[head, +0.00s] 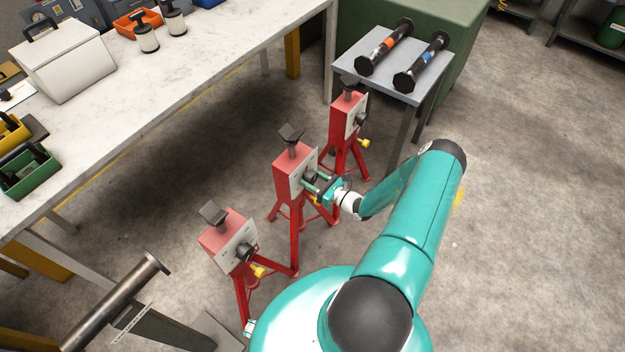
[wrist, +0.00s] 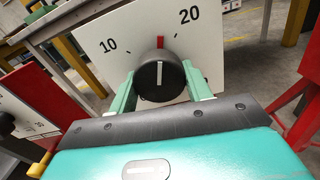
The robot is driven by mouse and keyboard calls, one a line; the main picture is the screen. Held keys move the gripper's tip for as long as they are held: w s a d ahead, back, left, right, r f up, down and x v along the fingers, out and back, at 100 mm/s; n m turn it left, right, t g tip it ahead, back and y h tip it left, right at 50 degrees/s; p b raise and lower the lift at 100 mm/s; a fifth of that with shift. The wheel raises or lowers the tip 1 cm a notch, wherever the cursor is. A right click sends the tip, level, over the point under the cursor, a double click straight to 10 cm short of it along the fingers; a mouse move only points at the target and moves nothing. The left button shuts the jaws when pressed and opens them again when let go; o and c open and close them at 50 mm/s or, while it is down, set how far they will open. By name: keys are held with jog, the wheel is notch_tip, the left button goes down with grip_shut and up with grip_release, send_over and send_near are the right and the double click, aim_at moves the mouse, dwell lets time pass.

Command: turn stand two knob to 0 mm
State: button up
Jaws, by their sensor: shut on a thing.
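Three red stands stand in a row, and I take the middle one (head: 295,172) for stand two. Its black knob (wrist: 158,76) sits on a white dial plate (wrist: 115,38) marked 10 and 20. The knob's white line points up, at a red mark (wrist: 160,42) between those two numbers. My gripper (head: 319,184) reaches this stand from the right. In the wrist view, its two green fingers (wrist: 160,88) are either side of the knob and shut on it. The lower part of the dial is hidden behind my gripper.
The near stand (head: 228,240) and the far stand (head: 347,118) flank the middle one, each with a knob and yellow part. A grey table (head: 385,75) holding two dark flanged spools is behind. A long workbench (head: 150,88) runs along the left. The floor at right is clear.

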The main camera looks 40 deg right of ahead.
jog(key=n, duration=0.4)
jog(key=shift+n, duration=0.4)
jog(key=n, duration=0.3)
jog(key=shift+d+n, duration=0.1)
jog(key=shift+n, duration=0.2)
jog(key=n, duration=0.7)
jog(key=shift+w+r, duration=0.1)
jog(key=shift+r, duration=0.05)
jog(key=n, duration=0.8)
jog(key=shift+r, duration=0.15)
jog(key=n, duration=0.4)
jog(key=shift+n, duration=1.9)
